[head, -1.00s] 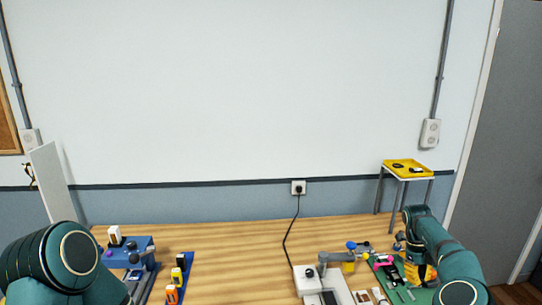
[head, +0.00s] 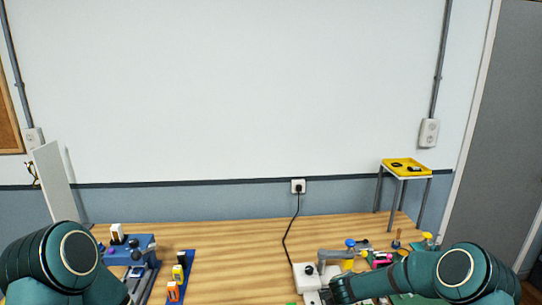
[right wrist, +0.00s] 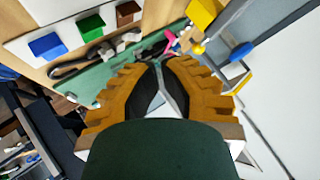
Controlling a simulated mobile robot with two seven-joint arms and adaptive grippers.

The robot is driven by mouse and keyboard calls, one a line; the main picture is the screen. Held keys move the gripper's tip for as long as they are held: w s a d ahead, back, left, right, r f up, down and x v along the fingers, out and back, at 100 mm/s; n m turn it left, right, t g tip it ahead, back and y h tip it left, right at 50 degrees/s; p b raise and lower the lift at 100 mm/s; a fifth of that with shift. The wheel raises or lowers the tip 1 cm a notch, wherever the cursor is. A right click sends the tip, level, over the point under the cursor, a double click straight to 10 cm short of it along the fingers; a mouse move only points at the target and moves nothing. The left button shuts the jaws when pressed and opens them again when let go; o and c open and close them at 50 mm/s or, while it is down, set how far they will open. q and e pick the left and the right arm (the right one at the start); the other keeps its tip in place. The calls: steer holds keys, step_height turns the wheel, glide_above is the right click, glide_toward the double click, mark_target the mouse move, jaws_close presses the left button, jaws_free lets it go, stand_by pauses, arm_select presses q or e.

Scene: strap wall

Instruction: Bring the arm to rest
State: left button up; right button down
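My right arm (head: 400,278) lies low across the right part of the bench in the head view, its wrist end pointing left near the white box. My right gripper (right wrist: 159,68), with orange fingers and black pads, shows in the right wrist view. Its fingertips come together with nothing visible held between them. A green mat (right wrist: 105,78) lies beyond the fingers. My left arm (head: 62,268) is bent at the lower left of the head view; its gripper is out of view.
A blue fixture (head: 130,248) and a blue strip (head: 186,262) with small blocks stand left. A white box (head: 305,276) with a cable stands near my right wrist. A yellow tray (head: 407,166) sits on a stand at right. The bench middle (head: 235,240) is clear.

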steer(key=s+a+f+n+y, duration=0.2)
steer(key=s+a, duration=0.1)
steer(key=s, duration=0.1)
steer(key=s+a+f+n+y, duration=0.2)
steer(key=s+a, duration=0.2)
steer(key=s+a+f+n+g+y, duration=0.1)
steer(key=s+a+f+n+y, duration=0.1)
steer(key=s+a+n, duration=0.1)
steer(key=shift+s+a, duration=0.3)
steer(key=shift+s, duration=0.25)
steer(key=shift+s+a, duration=0.25)
steer(key=shift+s, duration=0.25)
steer(key=s+a+f+n+g+y, duration=0.1)
steer(key=s+a+n+g+y, duration=0.15)
steer(key=s, duration=0.75)
steer(key=s+a+f+n+g+y, duration=0.1)
steer(key=s+a+n+g+y, duration=0.15)
steer(key=s, duration=0.85)
step_height(320, 180, down, 9)
steer(key=a+g+h+b, duration=0.1)
steer(key=b, duration=0.7)
steer(key=shift+s+f+n+b, duration=0.2)
steer(key=shift+s+n+b, duration=0.15)
steer(key=shift+n+b, duration=0.05)
